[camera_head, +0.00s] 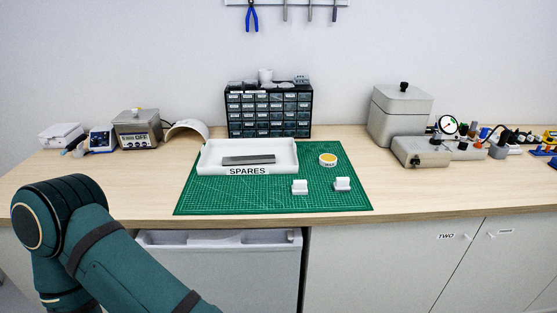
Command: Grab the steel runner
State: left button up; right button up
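A flat dark grey steel bar, which looks like the steel runner (248,160), lies lengthwise in the white tray labelled SPARES (207,155). The tray stands on the green cutting mat (230,196) in the middle of the bench. An arm of mine enters at the lower left, in front of the bench edge, well apart from the tray. No gripper shows in the head view.
Two small white blocks (300,187) (343,184) and a round yellow-topped tin (328,160) sit on the mat. A drawer cabinet (232,130) stands behind the tray. A grey box (400,108) and instruments stand right. The wooden bench (440,193) is clear at front right.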

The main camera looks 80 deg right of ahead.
aim_at(265, 159)
jog(key=z, duration=2.45)
